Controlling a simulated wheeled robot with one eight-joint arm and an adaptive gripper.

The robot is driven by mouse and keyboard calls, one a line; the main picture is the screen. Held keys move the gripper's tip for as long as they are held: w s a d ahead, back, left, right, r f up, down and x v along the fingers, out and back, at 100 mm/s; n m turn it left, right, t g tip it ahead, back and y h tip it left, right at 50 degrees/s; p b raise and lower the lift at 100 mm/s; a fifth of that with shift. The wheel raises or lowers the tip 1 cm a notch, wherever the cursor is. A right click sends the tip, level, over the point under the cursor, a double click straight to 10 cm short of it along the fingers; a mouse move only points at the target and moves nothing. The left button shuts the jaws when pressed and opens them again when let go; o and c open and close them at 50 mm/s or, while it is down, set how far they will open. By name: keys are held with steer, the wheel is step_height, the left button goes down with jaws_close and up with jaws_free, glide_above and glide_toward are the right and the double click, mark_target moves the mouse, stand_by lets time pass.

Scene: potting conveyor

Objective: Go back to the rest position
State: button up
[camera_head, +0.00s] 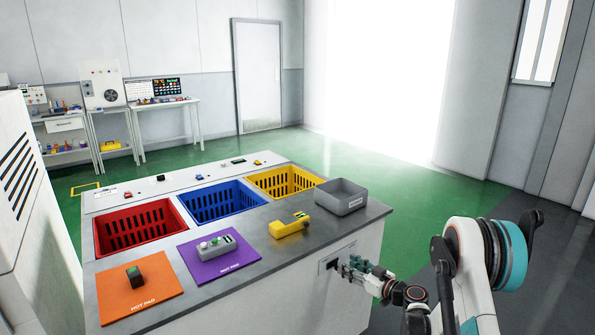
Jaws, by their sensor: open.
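My gripper (352,268) is at the right front side of the workbench, below the level of its top, at the end of my white and teal arm. Its fingers are apart, and I see nothing between them. It is in front of a small labelled panel (337,256) on the bench's side. I cannot tell whether it touches the panel.
The bench top (255,240) bears a red bin (140,246), a blue bin (215,217), a yellow bin (300,193), a grey tray (341,208), a yellow device (289,230), an orange pad (165,300) and a purple pad (243,266). Green floor (420,190) behind is clear.

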steer(key=s+a+r+m+g+h, duration=0.1)
steer(key=s+a+r+g+h, duration=0.15)
steer(key=s+r, duration=0.65)
steer(key=s+a+r+m+g+h, duration=0.1)
steer(key=s+a+r+m+g, duration=0.15)
steer(key=s+r, duration=0.65)
steer(key=s+d+r+m+h, duration=0.1)
steer(key=s+h, duration=0.1)
steer(key=s, duration=0.7)
steer(key=s+d+r+m+h, duration=0.1)
steer(key=s+d+r+h, duration=0.1)
steer(key=s, duration=0.7)
steer(key=s+d+r+m+h, duration=0.1)
steer(key=s+d+h, duration=0.1)
steer(key=s, duration=0.8)
steer(key=shift+d+r+g+h, duration=0.2)
steer(key=shift+r+g+h, duration=0.15)
steer(key=shift+r+g, duration=0.05)
steer(key=shift+c, duration=0.6)
